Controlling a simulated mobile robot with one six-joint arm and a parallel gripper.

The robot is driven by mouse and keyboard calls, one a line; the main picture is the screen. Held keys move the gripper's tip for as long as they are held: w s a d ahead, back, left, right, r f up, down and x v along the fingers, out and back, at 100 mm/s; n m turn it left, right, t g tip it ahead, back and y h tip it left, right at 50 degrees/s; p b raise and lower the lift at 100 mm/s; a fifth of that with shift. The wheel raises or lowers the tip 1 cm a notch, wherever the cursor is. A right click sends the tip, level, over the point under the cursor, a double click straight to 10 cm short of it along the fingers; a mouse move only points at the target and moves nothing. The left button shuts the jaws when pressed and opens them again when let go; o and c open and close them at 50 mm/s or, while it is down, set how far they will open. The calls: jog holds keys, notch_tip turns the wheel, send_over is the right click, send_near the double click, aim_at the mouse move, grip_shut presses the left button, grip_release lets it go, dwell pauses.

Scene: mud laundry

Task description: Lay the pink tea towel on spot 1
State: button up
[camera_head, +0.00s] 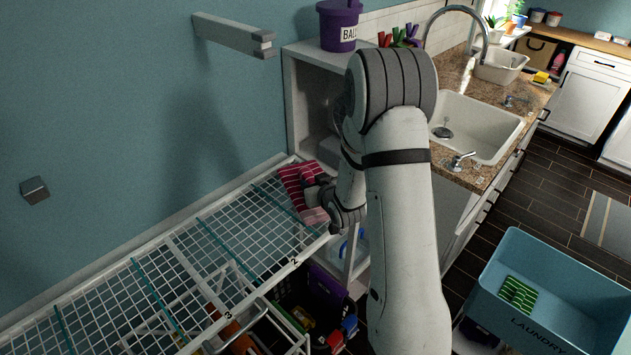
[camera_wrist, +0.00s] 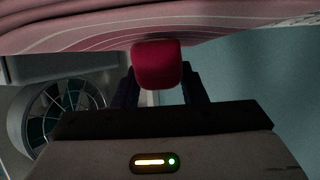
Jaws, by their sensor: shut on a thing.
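The pink tea towel (camera_head: 292,181), dark pink with pale stripes, is at the far right end of the white wire drying rack (camera_head: 185,262). My gripper (camera_head: 322,193) is shut on it, at its right side. In the wrist view the striped towel (camera_wrist: 150,38) spans the top, and a red-pink fold sits between the fingers of my gripper (camera_wrist: 157,78). I cannot tell whether the towel rests on the wires or hangs just above them. Teal bars divide the rack. Labels 2 and 3 show on its front edge; no label 1 is visible.
A white shelf unit with a purple tub (camera_head: 338,27) stands behind my arm. The sink counter (camera_head: 465,85) is to the right. A blue laundry basket (camera_head: 545,290) holds a green striped cloth (camera_head: 516,293). A wall bracket (camera_head: 232,33) juts out above. Crates stand below the rack.

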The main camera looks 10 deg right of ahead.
jog(key=shift+f+b, duration=0.55)
jog(key=shift+b, duration=0.15)
jog(key=o, duration=1.2)
jog(key=shift+b+v, duration=1.1)
jog(key=shift+v, duration=2.8)
jog(key=shift+s+d+r+h, duration=0.15)
jog(key=shift+r+h, duration=0.15)
jog(key=shift+r, duration=0.15)
jog(key=s+r+g, duration=0.3)
jog(key=s+r, duration=0.1)
jog(key=s, duration=0.4)
jog(key=s+a+r+m+g+h, duration=0.1)
jog(key=s+r+g, duration=0.2)
jog(key=s, duration=0.6)
jog(key=s+r+m+g+h, duration=0.1)
jog(key=s+r+g, duration=0.2)
jog(key=s, duration=0.6)
jog(key=shift+a+r, duration=0.25)
jog(key=shift+r, duration=0.85)
jog(key=shift+s+a+g, duration=0.1)
jog(key=shift+s+g, duration=0.3)
jog(key=shift+s, duration=0.05)
jog(key=shift+c, duration=0.3)
